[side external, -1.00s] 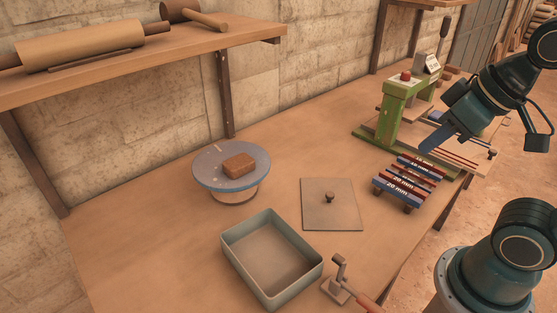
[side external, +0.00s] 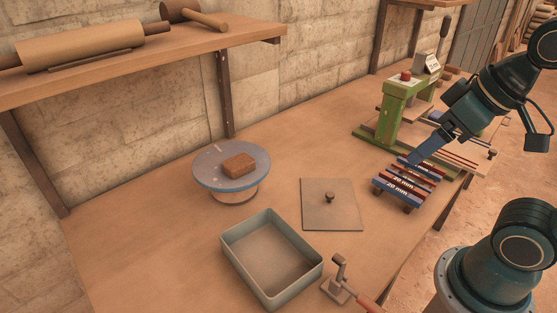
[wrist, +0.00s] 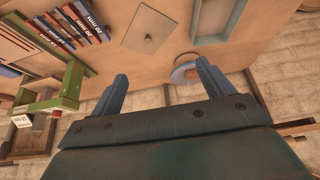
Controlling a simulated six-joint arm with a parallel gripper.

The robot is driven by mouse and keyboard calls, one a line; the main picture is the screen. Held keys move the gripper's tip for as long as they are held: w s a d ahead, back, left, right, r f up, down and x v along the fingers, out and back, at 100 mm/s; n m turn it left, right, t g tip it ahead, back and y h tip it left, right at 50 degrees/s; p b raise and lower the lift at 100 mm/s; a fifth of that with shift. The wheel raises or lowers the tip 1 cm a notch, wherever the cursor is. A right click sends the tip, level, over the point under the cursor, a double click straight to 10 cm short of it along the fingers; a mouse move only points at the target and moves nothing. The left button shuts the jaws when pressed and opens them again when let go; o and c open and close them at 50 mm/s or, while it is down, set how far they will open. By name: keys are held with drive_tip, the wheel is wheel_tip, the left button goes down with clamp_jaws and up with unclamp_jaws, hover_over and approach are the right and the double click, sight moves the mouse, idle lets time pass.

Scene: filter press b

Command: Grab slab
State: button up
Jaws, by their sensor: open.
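A brown slab (side external: 239,164) lies on a round blue-grey turntable (side external: 205,179) near the wall. In the wrist view the turntable (wrist: 183,73) is partly hidden behind a finger, and I cannot make out the slab there. My gripper (side external: 414,160) is open and empty. In the side view it appears over the far end of the rack of marked bars (side external: 403,190), well to the right of the slab. Its two fingers (wrist: 162,73) stand apart in the wrist view.
A grey open tray (side external: 272,258) and a flat square lid with a knob (side external: 331,203) lie on the workbench (side external: 290,150). A green press (side external: 392,112) stands at the back right. A red-handled crank (side external: 341,288) is at the front edge. A shelf (side external: 130,62) overhangs the left.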

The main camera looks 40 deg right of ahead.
drive_tip(key=w+a+r+n+g+y, duration=0.2)
drive_tip(key=w+n, duration=0.7)
drive_tip(key=w, duration=1.4)
drive_tip(key=w+d+f+n+g+y, duration=0.1)
drive_tip(key=w+d+f+n+g, duration=0.2)
drive_tip(key=w+f, duration=1.4)
drive_tip(key=shift+d+n, duration=1.2)
drive_tip(key=shift+n, duration=1.6)
hover_over(248, 156)
drive_tip(key=shift+s, duration=0.1)
